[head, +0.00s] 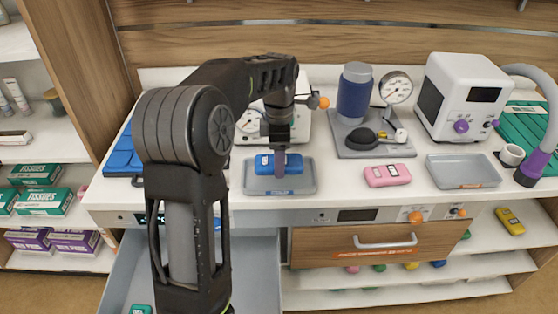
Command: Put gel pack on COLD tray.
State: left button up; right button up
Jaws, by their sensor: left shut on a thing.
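A blue pack (264,164), which looks like the gel pack, is at the grey tray (249,187) in the middle of the counter. My left gripper (280,162) points down and is shut on this pack, one finger crossing its front. I cannot tell whether the pack touches the tray floor or is held just above it. A second grey tray (463,172) stands empty at the right. No COLD label is readable on either tray. My right gripper is not in view.
A pink pack (387,176) lies between the trays. Behind are a blue cylinder with a gauge (355,92) and a white machine (462,97). An open drawer (255,262) is below the counter at the left, beside a shut wooden drawer (355,247). My left arm hides part of the counter.

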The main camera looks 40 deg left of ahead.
pick_arm(q)
jog(key=shift+f, duration=0.45)
jog(key=shift+f, duration=0.1)
jog(key=shift+f, duration=0.5)
jog(key=o, duration=1.6)
jog(key=shift+r, duration=0.1)
